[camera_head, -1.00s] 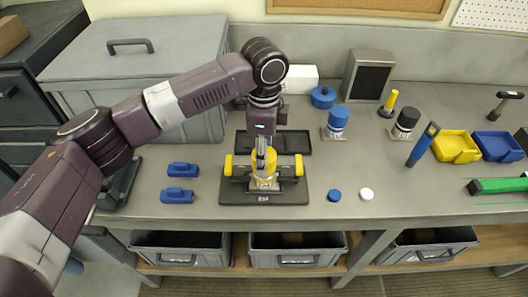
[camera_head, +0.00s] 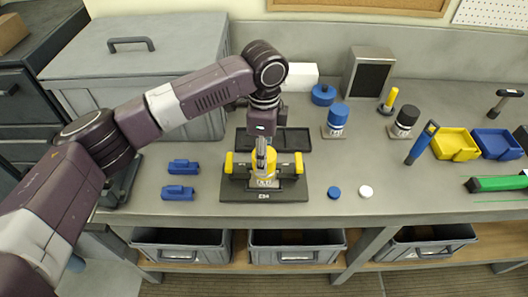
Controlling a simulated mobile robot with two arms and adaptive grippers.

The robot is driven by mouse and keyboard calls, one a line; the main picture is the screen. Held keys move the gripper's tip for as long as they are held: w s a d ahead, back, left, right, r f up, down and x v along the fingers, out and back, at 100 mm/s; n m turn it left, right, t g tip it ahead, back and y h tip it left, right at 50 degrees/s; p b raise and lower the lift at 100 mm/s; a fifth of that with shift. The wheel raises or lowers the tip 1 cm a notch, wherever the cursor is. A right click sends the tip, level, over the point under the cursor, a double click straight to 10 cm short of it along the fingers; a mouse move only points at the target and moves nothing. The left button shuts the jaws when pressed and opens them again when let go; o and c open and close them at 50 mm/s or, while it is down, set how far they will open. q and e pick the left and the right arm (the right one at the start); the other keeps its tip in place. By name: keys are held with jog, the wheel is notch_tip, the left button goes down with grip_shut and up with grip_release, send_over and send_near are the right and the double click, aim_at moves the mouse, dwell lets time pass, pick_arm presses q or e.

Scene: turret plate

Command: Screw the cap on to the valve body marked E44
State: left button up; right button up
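A dark fixture plate (camera_head: 294,193) lies near the bench front, with yellow clamp blocks (camera_head: 229,162) on both sides. A white valve body with a yellow top (camera_head: 263,166) stands upright between them; its marking is too blurred to read. My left gripper (camera_head: 262,158) points straight down at the yellow top, its fingertips at or around it. I cannot tell whether they grip it. A blue-topped body (camera_head: 336,122) and a black-topped body (camera_head: 404,124) stand behind to the right, their marks unreadable. A small blue disc (camera_head: 334,193) and white disc (camera_head: 366,191) lie right of the plate. My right gripper is not in view.
Two blue blocks (camera_head: 178,193) lie left of the plate. A dark tray (camera_head: 300,139) is behind it. A yellow bin (camera_head: 452,146), a blue bin (camera_head: 497,145) and a blue-handled tool (camera_head: 422,143) stand to the right. A large grey case (camera_head: 80,65) is at back left.

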pick_arm(q)
jog(key=shift+f, duration=0.3)
dwell(0.4)
jog(key=o, duration=1.1)
jog(key=shift+o, duration=0.2)
notch_tip(320, 180, up, 12)
